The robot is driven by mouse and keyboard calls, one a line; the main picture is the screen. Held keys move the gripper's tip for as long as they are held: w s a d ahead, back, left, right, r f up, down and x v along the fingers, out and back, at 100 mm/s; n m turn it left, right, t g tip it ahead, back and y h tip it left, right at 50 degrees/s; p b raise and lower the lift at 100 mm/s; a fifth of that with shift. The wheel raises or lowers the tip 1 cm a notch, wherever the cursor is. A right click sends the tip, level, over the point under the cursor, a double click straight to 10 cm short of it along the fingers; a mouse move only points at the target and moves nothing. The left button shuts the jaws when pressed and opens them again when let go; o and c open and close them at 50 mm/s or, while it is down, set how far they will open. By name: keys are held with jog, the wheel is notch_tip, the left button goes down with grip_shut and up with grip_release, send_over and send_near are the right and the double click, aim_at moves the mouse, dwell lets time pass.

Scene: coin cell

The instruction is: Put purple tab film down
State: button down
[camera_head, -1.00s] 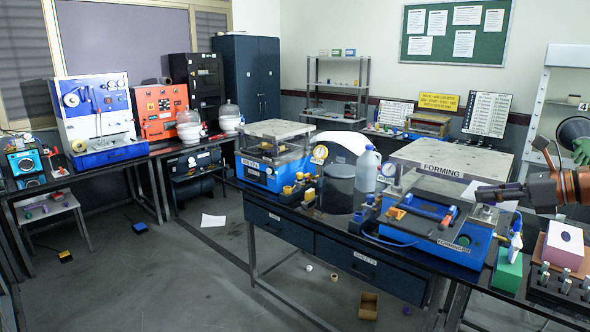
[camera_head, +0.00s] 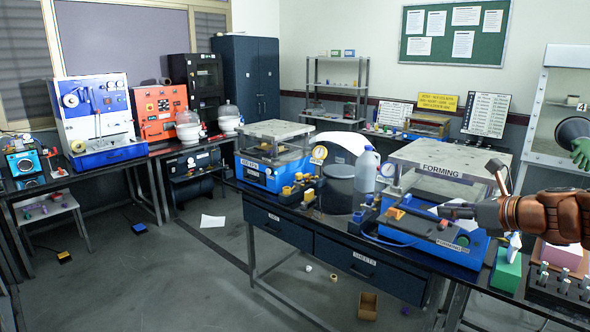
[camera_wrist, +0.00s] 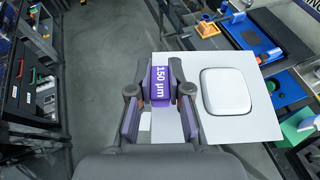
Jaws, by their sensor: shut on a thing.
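The purple tab film (camera_wrist: 259,118) shows in the wrist view as a white sheet with a rounded silver raised panel. Its purple tab (camera_wrist: 160,90), marked 150 µm, sits between the fingers of my gripper (camera_wrist: 160,76). My gripper is shut on the tab, and the sheet sticks out to the right. In the head view my gripper (camera_head: 450,210) is above the front part of the blue FORMING station (camera_head: 462,256). The film is small and partly hidden there, and I cannot tell the gap below it.
A green block (camera_head: 507,270), a pink-topped box (camera_head: 562,257) and a rack of metal pegs (camera_head: 560,287) stand to the right. A white bottle (camera_head: 367,170) and a dark cylinder (camera_head: 339,187) stand left of the station. The floor (camera_wrist: 90,50) is open at left.

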jog(key=w+a+f+m+h, duration=0.2)
jog(key=a+f+m+h, duration=0.2)
jog(key=a, duration=0.4)
jog(key=w+a+f+m+t+h, duration=0.1)
jog(key=w+a+f+m+h, duration=0.2)
jog(key=a+f+m+h, duration=0.2)
jog(key=a+f+h, duration=0.1)
jog(key=a+f, duration=0.2)
jog(key=shift+a+f+h, duration=0.25)
jog(key=shift+a+h, duration=0.05)
dwell(0.8)
jog(key=shift+f, duration=0.1)
dwell(0.4)
notch_tip(320, 180, down, 10)
jog(key=b, duration=1)
